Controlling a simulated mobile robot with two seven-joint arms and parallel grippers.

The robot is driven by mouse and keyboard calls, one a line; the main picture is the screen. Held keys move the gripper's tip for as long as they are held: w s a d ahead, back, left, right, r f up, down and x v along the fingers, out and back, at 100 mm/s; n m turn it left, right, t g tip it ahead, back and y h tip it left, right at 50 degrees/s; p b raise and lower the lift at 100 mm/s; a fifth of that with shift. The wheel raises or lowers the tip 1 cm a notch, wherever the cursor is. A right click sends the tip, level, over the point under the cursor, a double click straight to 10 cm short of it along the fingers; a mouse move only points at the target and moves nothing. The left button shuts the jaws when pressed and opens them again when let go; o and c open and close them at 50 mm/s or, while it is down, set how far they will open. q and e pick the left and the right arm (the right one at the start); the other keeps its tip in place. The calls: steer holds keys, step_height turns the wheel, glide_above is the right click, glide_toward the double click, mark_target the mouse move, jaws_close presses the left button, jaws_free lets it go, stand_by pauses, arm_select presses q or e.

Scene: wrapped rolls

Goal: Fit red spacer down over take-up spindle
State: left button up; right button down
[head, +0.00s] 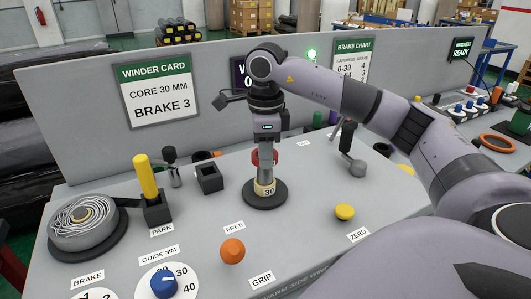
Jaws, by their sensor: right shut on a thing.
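My right gripper (265,158) comes down from above at the middle of the console and is shut on the red spacer (256,160). The spacer shows as red edges on both sides of the grey fingers. Right below it stands the take-up spindle, with a cream core marked 30 (264,188) on a round black base (264,197). The fingers hide the spindle's top, so I cannot tell whether the spacer is around it or just above it. My left gripper is not in view.
A wound roll (84,222) lies on a black disc at the left. A yellow post (146,177) stands in the PARK holder. An empty black square holder (209,178), orange knob (232,250), yellow knob (344,212) and blue dial (164,283) surround the spindle. A grey panel (70,135) rises behind.

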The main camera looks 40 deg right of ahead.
steer(key=shift+f+b, duration=0.55)
steer(key=shift+f, duration=0.35)
stand_by(0.3)
steer(key=shift+r, duration=0.1)
steer(key=shift+r+p, duration=0.45)
steer(key=shift+p, duration=0.1)
stand_by(1.5)
steer(key=shift+f, duration=0.55)
steer(key=shift+r, duration=0.1)
stand_by(0.3)
steer(key=shift+r+p, duration=0.4)
steer(key=shift+r, duration=0.05)
